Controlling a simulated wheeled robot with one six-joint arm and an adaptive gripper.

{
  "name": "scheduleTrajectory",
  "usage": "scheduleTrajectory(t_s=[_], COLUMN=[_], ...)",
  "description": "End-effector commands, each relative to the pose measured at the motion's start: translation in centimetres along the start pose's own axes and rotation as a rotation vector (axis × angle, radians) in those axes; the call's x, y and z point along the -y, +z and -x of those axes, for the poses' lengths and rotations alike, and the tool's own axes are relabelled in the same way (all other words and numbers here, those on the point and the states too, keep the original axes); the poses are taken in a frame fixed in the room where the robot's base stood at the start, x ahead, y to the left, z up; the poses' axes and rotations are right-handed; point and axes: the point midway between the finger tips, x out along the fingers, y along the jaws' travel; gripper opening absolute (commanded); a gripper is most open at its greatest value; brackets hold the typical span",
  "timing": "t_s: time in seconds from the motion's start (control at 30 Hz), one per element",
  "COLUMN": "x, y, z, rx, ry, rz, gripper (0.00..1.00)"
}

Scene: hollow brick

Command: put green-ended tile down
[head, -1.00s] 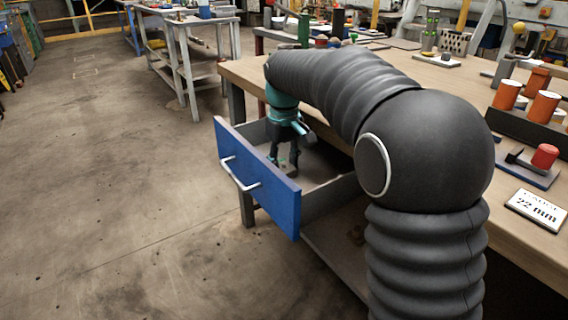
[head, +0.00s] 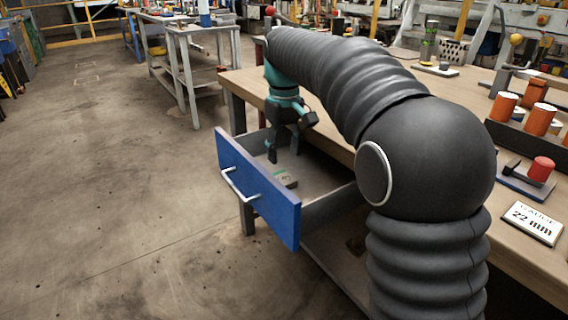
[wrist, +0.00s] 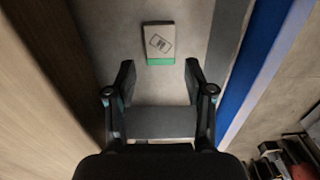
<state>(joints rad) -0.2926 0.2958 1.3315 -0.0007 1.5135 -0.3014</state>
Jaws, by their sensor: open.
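The green-ended tile (wrist: 159,41) lies flat on the drawer floor in the wrist view, pale with a dark printed mark and a green band on the end nearest my gripper. The open drawer (head: 258,194) has a blue front and a white handle. My gripper (wrist: 159,77) is open and empty, with its fingers apart and the tile beyond their tips. In the head view my gripper (head: 283,155) hangs above the drawer, clear of the tile.
The wooden bench top (head: 470,140) lies above and right of the drawer. On it are orange cylinders (head: 507,103), a red-knobbed piece (head: 541,169) and a "22 mm" sign (head: 533,223). The floor (head: 110,200) left of the drawer is clear.

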Motion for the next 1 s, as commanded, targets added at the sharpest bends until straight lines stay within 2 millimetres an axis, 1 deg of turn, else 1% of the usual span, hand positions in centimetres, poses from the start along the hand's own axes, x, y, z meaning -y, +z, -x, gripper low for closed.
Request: scheduleTrajectory(t_s=[0.03,0.1,0.2,0.3,0.5,1.0], x=[0.0,0.0,0.0,0.0,0.0,0.0], y=[-0.1,-0.1,-0.1,-0.1,0.0,0.0], z=[1.3,2.4,3.7,4.6,5.1,5.1], rx=[-0.002,-0.002,0.0,0.0,0.001,0.001], ry=[0.001,0.0,0.0,0.0,0.0,0.0], rz=[0.0,0.0,0.0,0.0,0.0,0.0], gripper=[0.53,0.53,0.53,0.53,0.53,0.53])
